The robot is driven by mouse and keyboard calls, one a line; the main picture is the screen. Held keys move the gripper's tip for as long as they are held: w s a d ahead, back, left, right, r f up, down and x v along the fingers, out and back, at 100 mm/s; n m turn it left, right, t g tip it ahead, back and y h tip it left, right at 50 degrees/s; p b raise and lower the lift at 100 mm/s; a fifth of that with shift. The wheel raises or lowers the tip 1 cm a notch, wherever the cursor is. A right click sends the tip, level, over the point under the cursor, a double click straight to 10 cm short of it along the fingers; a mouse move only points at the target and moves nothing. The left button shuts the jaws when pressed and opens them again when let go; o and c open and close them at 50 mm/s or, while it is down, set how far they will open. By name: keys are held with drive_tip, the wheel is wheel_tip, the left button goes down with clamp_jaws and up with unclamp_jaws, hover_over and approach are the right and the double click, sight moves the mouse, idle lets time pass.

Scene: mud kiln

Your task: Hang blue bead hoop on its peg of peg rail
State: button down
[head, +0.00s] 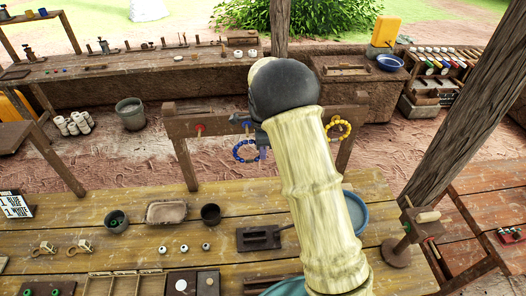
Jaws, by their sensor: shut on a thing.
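The blue bead hoop (237,155) hangs in front of the peg rail (183,128) in the head view, just below its crossbar. My gripper (258,137) is mostly hidden behind my pale arm and its dark joint. It is shut on the blue bead hoop at the hoop's upper right. A blue spot (247,125), which looks like the blue peg, shows on the rail just above the hoop. I cannot tell whether the hoop touches or goes around it. A red peg (200,128) shows empty to the left. A yellow bead hoop (349,128) hangs at the rail's right end.
The rail stands behind a wooden table (130,240) that holds a brown tray (166,212), a dark cup (211,214) and small pots. A wooden post (470,120) rises at right. A bucket (131,113) stands on the ground behind, at left.

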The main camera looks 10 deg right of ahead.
drive_tip(key=w+p, duration=0.2)
drive_tip(key=w, duration=0.5)
idle(0.9)
drive_tip(key=shift+w+f+p, duration=0.1)
drive_tip(key=shift+f+p, duration=0.05)
drive_tip(key=shift+p, duration=0.2)
drive_tip(key=shift+d+f, duration=0.1)
drive_tip(key=shift+f, duration=0.05)
idle(0.3)
drive_tip(key=c, duration=1.3)
unclamp_jaws()
drive_tip(key=shift+c, duration=0.2)
